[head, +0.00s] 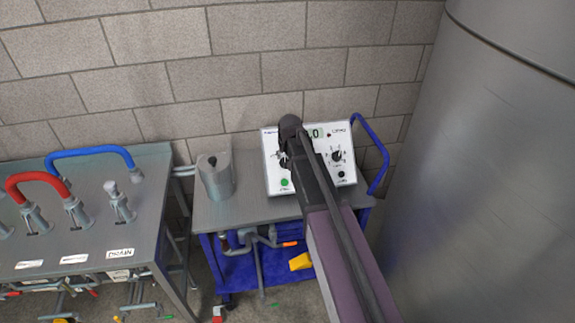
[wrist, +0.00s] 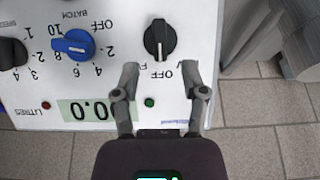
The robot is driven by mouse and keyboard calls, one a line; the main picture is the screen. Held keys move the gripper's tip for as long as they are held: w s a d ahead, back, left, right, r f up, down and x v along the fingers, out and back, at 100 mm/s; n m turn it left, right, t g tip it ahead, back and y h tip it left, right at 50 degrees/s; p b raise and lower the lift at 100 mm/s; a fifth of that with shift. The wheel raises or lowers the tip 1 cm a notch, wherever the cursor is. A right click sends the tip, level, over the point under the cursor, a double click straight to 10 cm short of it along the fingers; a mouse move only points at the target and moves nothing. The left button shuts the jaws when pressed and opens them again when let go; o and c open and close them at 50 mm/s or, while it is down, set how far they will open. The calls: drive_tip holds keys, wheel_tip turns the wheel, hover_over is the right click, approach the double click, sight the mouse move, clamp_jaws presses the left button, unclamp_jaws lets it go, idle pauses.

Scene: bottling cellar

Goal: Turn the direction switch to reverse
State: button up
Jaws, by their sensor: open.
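The white control panel (head: 351,180) stands on the trolley; in the wrist view it appears upside down (wrist: 105,25). A black pointer knob, which looks like the direction switch (wrist: 160,38), has OFF and a partly covered label starting with F beside it. A pale pointer mark shows on its lower end in the wrist view. My gripper (wrist: 160,72) is open and empty, its two fingers spread just below the knob in that view, not closed on it. In the head view my gripper (head: 290,128) and arm cover part of the panel, including its left side.
A blue BATCH knob (wrist: 73,45), another black knob (wrist: 12,52) and a display (wrist: 95,111) are on the same panel. A metal canister (head: 216,176) stands left on the trolley top (head: 245,208). A large steel tank (head: 480,170) fills the right.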

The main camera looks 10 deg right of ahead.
sight(285, 161)
drive_tip(key=shift+b+x, duration=1.7)
drive_tip(key=shift+x, duration=0.45)
